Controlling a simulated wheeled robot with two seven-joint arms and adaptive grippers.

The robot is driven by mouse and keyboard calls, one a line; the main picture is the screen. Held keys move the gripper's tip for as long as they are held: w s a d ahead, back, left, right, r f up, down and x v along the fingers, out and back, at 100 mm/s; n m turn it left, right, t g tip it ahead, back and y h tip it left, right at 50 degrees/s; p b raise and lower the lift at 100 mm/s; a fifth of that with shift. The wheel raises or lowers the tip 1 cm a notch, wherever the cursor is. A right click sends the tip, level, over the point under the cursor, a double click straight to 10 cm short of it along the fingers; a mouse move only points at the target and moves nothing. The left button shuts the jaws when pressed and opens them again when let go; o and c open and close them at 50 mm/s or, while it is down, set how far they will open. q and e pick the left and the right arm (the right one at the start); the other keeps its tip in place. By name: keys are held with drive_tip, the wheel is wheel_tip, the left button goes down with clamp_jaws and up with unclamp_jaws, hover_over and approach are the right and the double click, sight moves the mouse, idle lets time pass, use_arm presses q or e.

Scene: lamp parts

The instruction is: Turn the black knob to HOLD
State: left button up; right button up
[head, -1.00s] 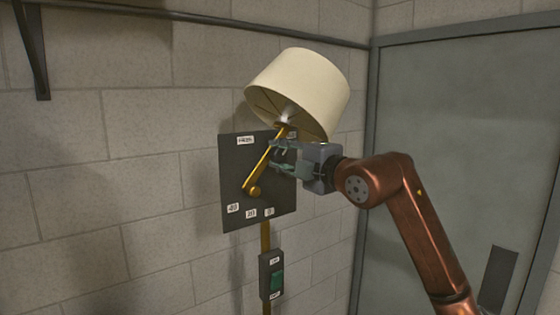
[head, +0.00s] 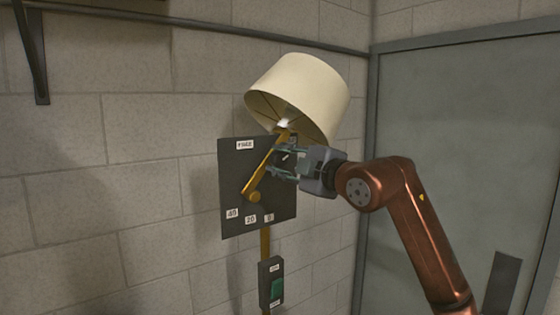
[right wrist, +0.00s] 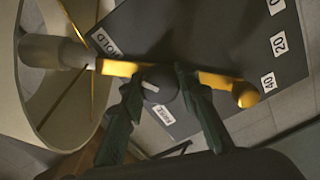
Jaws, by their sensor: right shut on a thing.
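The black knob (right wrist: 160,85) shows in the right wrist view between the fingertips of my right gripper (right wrist: 157,92). The fingers grip it from both sides. Its white pointer line lies toward the left of the picture, between the HOLD label (right wrist: 107,41) at upper left and another label (right wrist: 163,114), too small to read surely, just below. In the head view my right gripper (head: 284,162) is at the yellow lamp arm (head: 262,176), in front of the dark panel (head: 234,187); its fingers partly hide the knob. My left gripper is not in view.
The cream lampshade (head: 297,92) hangs just above my right gripper. Labels 40, 20 and 0 run along the panel's bottom.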

drive_tip(key=o, duration=1)
drive_tip(key=shift+w+d, duration=0.1)
drive_tip(key=shift+o, duration=0.8)
drive_tip(key=v, duration=1.2)
drive_tip(key=shift+f, duration=0.1)
